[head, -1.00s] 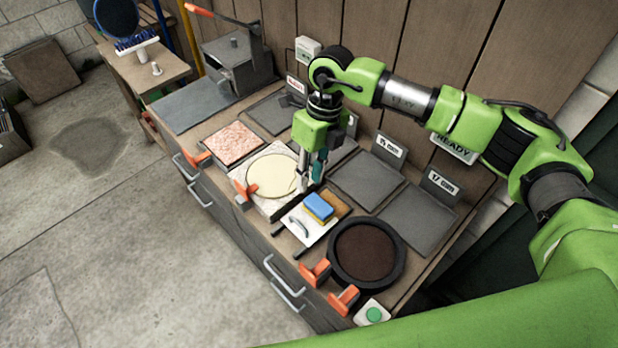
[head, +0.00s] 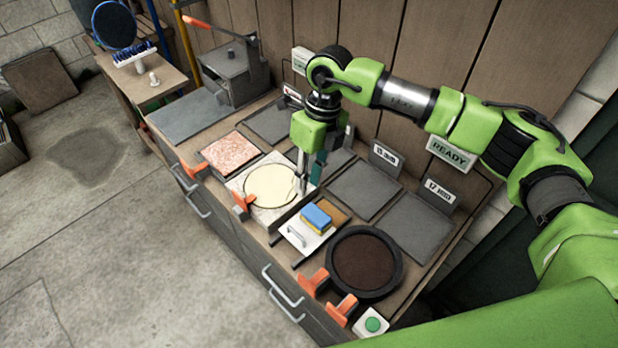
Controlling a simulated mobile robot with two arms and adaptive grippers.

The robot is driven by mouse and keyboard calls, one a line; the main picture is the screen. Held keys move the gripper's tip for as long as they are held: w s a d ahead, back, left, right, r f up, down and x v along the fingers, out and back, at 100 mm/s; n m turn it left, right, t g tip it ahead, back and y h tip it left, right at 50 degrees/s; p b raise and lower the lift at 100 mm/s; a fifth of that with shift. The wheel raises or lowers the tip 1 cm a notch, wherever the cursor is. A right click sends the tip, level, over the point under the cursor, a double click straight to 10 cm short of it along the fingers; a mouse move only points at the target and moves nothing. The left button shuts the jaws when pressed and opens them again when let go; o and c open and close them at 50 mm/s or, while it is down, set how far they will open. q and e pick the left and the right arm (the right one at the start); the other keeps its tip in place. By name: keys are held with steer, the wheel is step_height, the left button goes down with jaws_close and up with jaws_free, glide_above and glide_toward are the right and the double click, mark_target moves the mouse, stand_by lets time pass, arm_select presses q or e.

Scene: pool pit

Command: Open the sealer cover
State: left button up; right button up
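Nothing in view is labelled as the sealer. A white plate with a bar handle (head: 297,238) lies closed and flat on the bench, and I cannot tell whether it is the sealer cover. A blue sponge (head: 316,217) and a brown-yellow block (head: 331,211) rest on its back part. My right gripper (head: 308,185) points down at the right edge of a cream disc (head: 268,186), to the left of and behind the plate. A teal piece (head: 318,167) shows beside its fingers. Whether the fingers are open or shut is unclear. My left gripper is out of view.
A round dark-brown pan (head: 364,262) sits right of the plate. Orange clamps (head: 313,283) and a green button (head: 372,324) line the front edge. A grey lever box (head: 237,70) stands at the far left. The floor in front is clear.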

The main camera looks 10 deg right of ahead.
step_height(320, 180, up, 12)
steer(key=w+d, duration=0.1)
steer(key=d, duration=0.1)
steer(key=shift+w+f, duration=0.15)
